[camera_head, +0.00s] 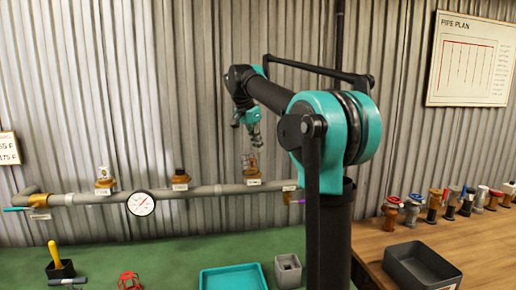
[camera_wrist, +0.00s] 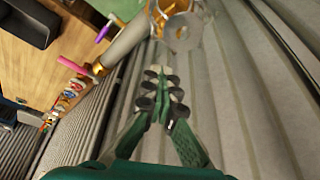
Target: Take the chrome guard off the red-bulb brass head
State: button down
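A brass head (camera_head: 253,180) with a pale see-through guard (camera_head: 252,161) stands on the right part of the grey pipe, just below my gripper (camera_head: 255,141). In the wrist view, the brass (camera_wrist: 159,10) and the round grey guard (camera_wrist: 184,33) lie beyond my fingertips (camera_wrist: 161,71). The fingers converge nearly together, with nothing seen between them, and look apart from the guard. Another brass head (camera_head: 104,184) with a pale guard is on the pipe at left. A dark-topped head (camera_head: 180,179) stands between them. I cannot make out the bulb colours.
The grey pipe (camera_head: 218,190) runs along the corrugated wall with a round gauge (camera_head: 141,203). On the green bench are a teal tray (camera_head: 233,279), a grey holder (camera_head: 288,271), a red wire cage (camera_head: 130,281) and a yellow-handled tool (camera_head: 55,254). A dark bin (camera_head: 421,267) and several fittings occupy the wooden bench.

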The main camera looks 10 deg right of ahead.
jog(key=shift+r, duration=0.9)
jog(key=shift+r, duration=0.35)
jog(key=shift+r, duration=0.35)
jog(key=shift+r, duration=0.3)
jog(key=shift+r, duration=0.2)
jog(key=c, duration=1.8)
grip_release()
